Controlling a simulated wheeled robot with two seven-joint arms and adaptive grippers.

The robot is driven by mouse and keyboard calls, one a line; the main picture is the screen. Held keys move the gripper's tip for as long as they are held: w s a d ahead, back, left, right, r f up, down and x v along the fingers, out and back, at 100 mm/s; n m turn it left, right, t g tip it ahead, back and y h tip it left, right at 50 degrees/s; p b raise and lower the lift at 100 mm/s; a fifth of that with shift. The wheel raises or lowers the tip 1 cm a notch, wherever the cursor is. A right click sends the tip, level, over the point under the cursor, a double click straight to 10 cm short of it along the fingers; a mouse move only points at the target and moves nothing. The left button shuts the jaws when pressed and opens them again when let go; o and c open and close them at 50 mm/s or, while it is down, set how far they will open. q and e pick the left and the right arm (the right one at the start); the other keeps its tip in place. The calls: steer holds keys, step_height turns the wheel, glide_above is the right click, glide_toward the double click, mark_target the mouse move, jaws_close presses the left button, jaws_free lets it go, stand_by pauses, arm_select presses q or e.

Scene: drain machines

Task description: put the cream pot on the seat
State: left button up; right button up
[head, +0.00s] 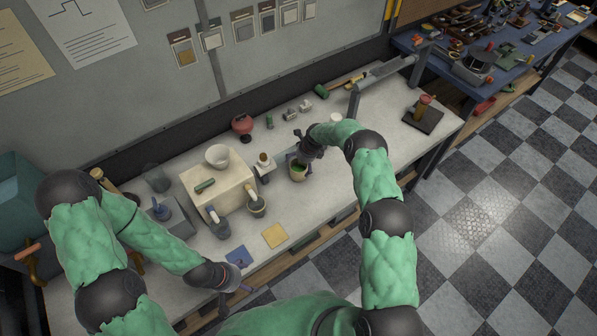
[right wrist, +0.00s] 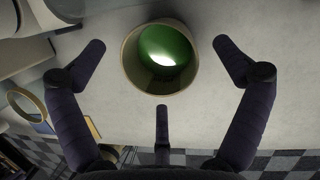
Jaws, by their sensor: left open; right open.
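A cream pot (head: 298,174) with a glossy green dome-like content stands on the bench. In the right wrist view the pot (right wrist: 133,78) shows from above, between the spread fingers. My right gripper (head: 304,158) is open at the pot, with bench visible between pot and fingers in the wrist view (right wrist: 160,55). My left gripper (head: 232,296) is open and empty near the bench's front edge, at the lower left. I cannot tell for certain which thing is the seat; a second pot (head: 257,209) stands against the front of the cream machine block.
The cream machine block (head: 222,180) carries a white bowl (head: 217,155) and has grey spouts in front. A yellow pad (head: 275,236) and a blue pad (head: 239,257) lie by the front edge. A dark square base (head: 423,119) stands at right. Bench right of my right arm is mostly clear.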

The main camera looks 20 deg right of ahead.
mark_target(299, 169)
steer(key=shift+s+x, duration=0.15)
steer(key=shift+x, duration=1.15)
steer(key=shift+s+x, duration=0.15)
steer(key=shift+x, duration=1.15)
steer(key=shift+d+f, duration=0.1)
steer(key=shift+d, duration=0.1)
steer(key=c, duration=1.3)
steer(key=shift+c, duration=0.2)
steer(key=shift+r, duration=1.65)
steer(key=s+d+r, duration=0.9)
steer(key=s, duration=0.1)
steer(key=shift+r+p, duration=0.3)
